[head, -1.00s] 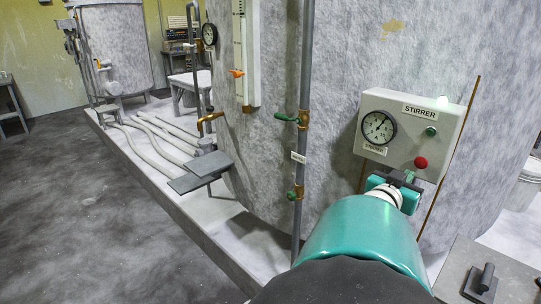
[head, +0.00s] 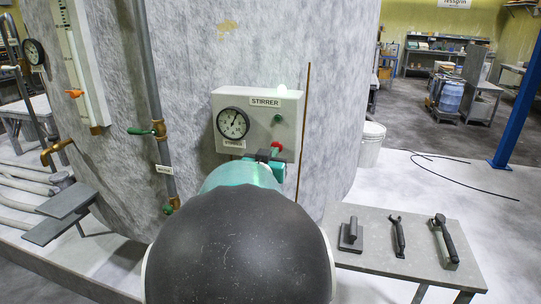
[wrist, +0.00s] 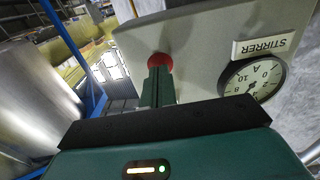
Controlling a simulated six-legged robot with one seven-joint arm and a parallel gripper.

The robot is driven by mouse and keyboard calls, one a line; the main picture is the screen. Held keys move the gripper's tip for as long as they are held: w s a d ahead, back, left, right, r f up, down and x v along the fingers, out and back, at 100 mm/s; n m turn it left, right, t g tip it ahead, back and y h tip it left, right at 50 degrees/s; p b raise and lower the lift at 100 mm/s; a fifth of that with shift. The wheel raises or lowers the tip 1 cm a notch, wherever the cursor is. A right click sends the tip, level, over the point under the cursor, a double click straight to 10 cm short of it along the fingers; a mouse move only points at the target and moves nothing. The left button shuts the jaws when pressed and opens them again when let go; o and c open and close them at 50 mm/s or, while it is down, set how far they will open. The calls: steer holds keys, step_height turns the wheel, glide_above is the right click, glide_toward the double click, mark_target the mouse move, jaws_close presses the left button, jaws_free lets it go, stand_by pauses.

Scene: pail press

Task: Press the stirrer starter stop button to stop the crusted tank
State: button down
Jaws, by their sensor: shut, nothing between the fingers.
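The grey stirrer starter box (head: 258,101) is fixed in front of the crusted tank (head: 290,40), with a STIRRER label and a round dial (head: 232,123). It carries a green button (head: 278,120) and, below it, the red stop button (head: 277,146). My gripper (head: 272,156) is at the box's lower right, just by the red button. In the wrist view, my shut, empty fingers (wrist: 158,84) point at the red button (wrist: 160,60) and cover its lower part. I cannot tell whether they touch it.
A vertical pipe (head: 150,80) with green-handled valves stands left of the box. A thin brown rod (head: 303,130) is at its right. A table (head: 375,258) with several hand tools is at the right front. A white bucket (head: 370,146) stands behind it.

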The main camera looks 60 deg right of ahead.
steer(key=shift+w+d, duration=0.1)
steer(key=shift+d, duration=0.45)
steer(key=shift+a, duration=0.1)
steer(key=a, duration=0.3)
steer(key=s+a, duration=0.1)
steer(key=a, duration=0.1)
steer(key=shift+a, duration=0.1)
stand_by(0.8)
